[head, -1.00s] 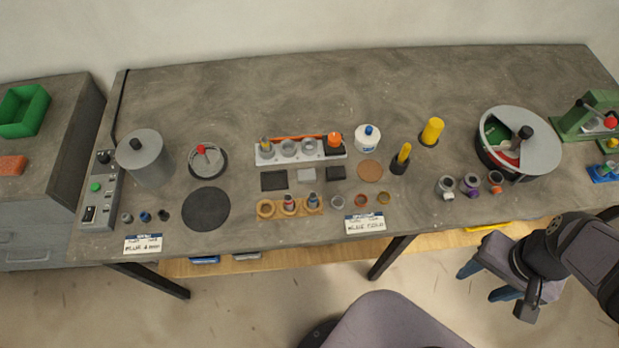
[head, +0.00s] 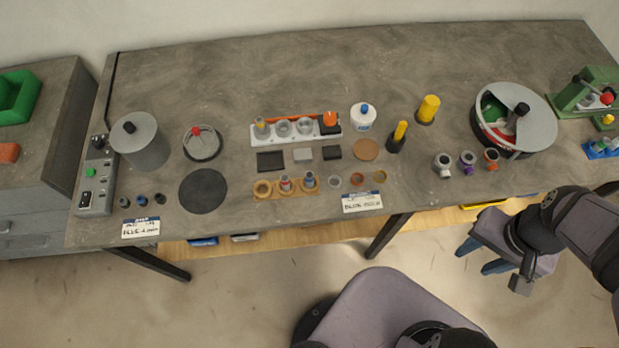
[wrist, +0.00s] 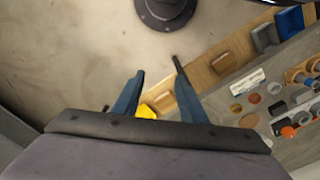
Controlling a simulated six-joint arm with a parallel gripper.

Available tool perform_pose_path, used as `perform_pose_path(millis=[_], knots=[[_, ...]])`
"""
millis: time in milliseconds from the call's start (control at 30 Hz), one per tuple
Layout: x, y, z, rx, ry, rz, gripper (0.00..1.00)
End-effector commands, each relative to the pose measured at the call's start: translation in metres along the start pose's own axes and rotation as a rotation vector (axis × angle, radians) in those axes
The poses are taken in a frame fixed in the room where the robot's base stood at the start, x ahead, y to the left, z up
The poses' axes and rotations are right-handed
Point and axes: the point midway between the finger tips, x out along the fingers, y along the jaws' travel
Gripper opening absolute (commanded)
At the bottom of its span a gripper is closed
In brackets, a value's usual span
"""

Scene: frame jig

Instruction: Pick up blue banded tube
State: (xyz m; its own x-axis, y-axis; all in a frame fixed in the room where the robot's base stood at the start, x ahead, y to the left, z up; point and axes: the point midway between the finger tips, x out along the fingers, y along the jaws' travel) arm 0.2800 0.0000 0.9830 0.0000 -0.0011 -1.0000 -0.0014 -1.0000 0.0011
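The blue banded tube (head: 309,181) stands upright in the right hole of a small wooden rack (head: 272,195) near the table's front edge. A red banded tube (head: 285,184) stands beside it in the middle hole. The left hole looks empty. My gripper (head: 472,262) is low in front of the table, to the right of the rack and well away from it. Its two blue fingers are apart with nothing between them, as the wrist view (wrist: 158,78) also shows.
Small rings lie right of the rack, behind a white label card (head: 362,202). A dark round mat (head: 203,191) is to its left. Dark and grey blocks and a pale holder (head: 265,140) stand behind it. The table's front edge lies between my gripper and the rack.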

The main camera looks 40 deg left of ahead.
Motion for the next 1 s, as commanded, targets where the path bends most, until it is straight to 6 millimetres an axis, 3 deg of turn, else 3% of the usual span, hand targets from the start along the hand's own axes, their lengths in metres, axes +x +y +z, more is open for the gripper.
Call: perform_pose_path(millis=[267, 467, 667, 1000], knots=[[-0.001, -0.025, 0.004, -0.113, -0.014, 0.001, 0.38], [0.016, -0.068, 0.033, -0.35, -0.123, 0.022, 0.38], [0.033, -0.121, 0.054, -0.63, -0.209, 0.069, 0.38], [0.06, -0.242, 0.069, -1.081, -0.209, 0.107, 0.38]])
